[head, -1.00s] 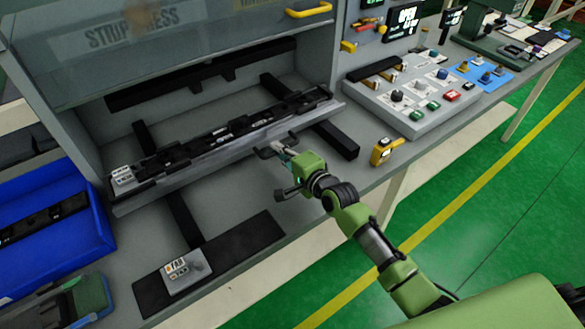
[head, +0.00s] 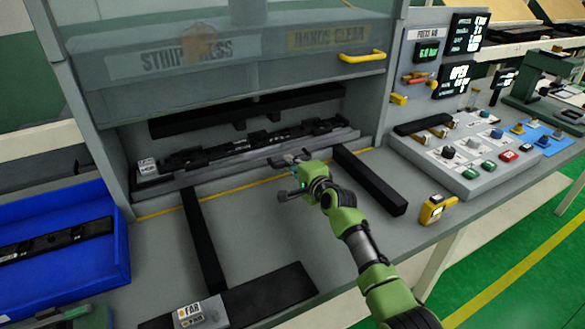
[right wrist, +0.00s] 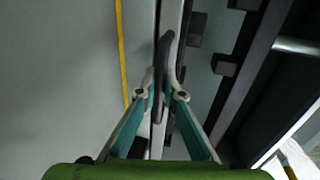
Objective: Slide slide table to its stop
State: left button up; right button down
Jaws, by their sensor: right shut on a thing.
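The slide table (head: 222,170) is a grey plate carrying a long black trim strip (head: 245,145) and a small white labelled block (head: 147,166). It lies inside the press opening, below a black bar. My right gripper (head: 288,164) is at the front edge of the slide table. In the right wrist view its two fingers (right wrist: 164,95) are closed around a dark curved handle (right wrist: 161,75) on the table's edge. My left gripper is in neither view.
Two black rails (head: 370,181) run forward from the press. A yellow line (head: 160,213) crosses the bench before it. A raised clear guard with a yellow handle (head: 362,57) hangs above. A blue bin (head: 58,250) stands left; a control panel (head: 475,150) and yellow device (head: 436,209) stand right.

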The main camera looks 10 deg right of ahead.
jog(key=shift+w+r, duration=0.1)
jog(key=shift+r, duration=0.15)
jog(key=c, duration=2.5)
grip_release()
jog(key=o, duration=0.3)
jog(key=shift+o, duration=0.2)
jog(key=shift+w+a+f, duration=0.15)
jog(key=shift+w+f, duration=0.05)
jog(key=shift+f, duration=0.05)
jog(key=shift+s, duration=0.15)
jog(key=v, duration=1.1)
jog(key=shift+s+r, duration=0.1)
jog(key=shift+s, duration=0.25)
